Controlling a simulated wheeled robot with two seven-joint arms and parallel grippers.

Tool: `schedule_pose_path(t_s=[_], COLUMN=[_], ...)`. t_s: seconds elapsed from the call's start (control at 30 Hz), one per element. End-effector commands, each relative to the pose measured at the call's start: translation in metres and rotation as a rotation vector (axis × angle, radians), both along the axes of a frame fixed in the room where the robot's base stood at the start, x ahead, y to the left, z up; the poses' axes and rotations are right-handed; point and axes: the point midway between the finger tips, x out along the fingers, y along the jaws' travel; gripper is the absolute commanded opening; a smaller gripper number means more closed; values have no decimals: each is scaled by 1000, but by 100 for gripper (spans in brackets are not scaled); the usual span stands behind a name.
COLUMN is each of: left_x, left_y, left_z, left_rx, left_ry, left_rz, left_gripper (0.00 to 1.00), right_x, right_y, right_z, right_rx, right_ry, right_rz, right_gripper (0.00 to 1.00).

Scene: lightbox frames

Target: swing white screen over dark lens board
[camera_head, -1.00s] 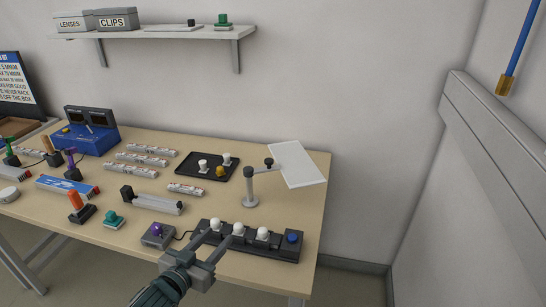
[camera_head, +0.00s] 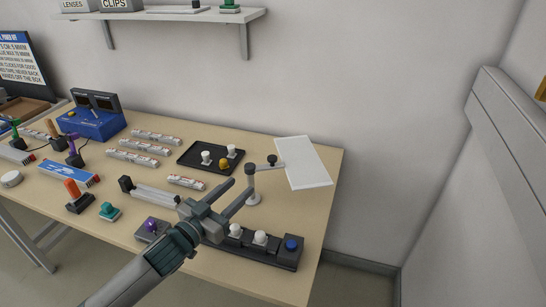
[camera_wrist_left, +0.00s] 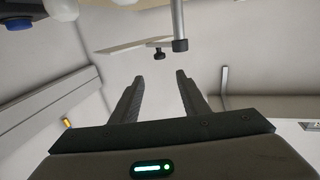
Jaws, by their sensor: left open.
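The white screen (camera_head: 304,162) is a flat tilted panel at the table's back right edge. Its arm with a dark knob (camera_head: 272,160) joins a grey post (camera_head: 251,184) on a round base. In the left wrist view the screen (camera_wrist_left: 128,46), knob (camera_wrist_left: 158,54) and post (camera_wrist_left: 178,22) are beyond the fingers. The long dark board (camera_head: 262,252) with white round pieces and a blue one lies in front of the post; the screen is not over it. My left gripper (camera_head: 241,186) is open and empty, above the board's left end, close to the post. My right gripper is out of view.
A black tray (camera_head: 187,159) with white and yellow pieces sits left of the post. A purple-knobbed box (camera_head: 151,229) and a grey rail (camera_head: 155,193) are left of my gripper. Several labelled bars lie farther left. The wall stands behind the screen.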

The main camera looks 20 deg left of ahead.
Motion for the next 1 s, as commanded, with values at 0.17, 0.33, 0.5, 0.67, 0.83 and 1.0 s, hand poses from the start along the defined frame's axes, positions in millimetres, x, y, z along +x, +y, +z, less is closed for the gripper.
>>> schedule_pose_path(t_s=[0.17, 0.33, 0.5, 0.67, 0.83, 1.0], left_x=[2, 12, 31, 56, 84, 113], left_y=[-1, -4, -10, -17, -25, -35], left_z=[1, 1, 3, 4, 4, 4], left_rx=[0, 0, 0, 0, 0, 0], left_ry=[0, 0, -2, -1, -1, -1], left_rz=[0, 1, 1, 1, 2, 1], left_gripper=[41, 41, 41, 41, 41, 41], right_x=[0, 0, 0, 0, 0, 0], right_y=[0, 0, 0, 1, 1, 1], right_z=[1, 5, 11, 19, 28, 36], right_rx=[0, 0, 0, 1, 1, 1], right_ry=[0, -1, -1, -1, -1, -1], right_rz=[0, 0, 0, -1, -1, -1], right_gripper=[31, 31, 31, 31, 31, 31])
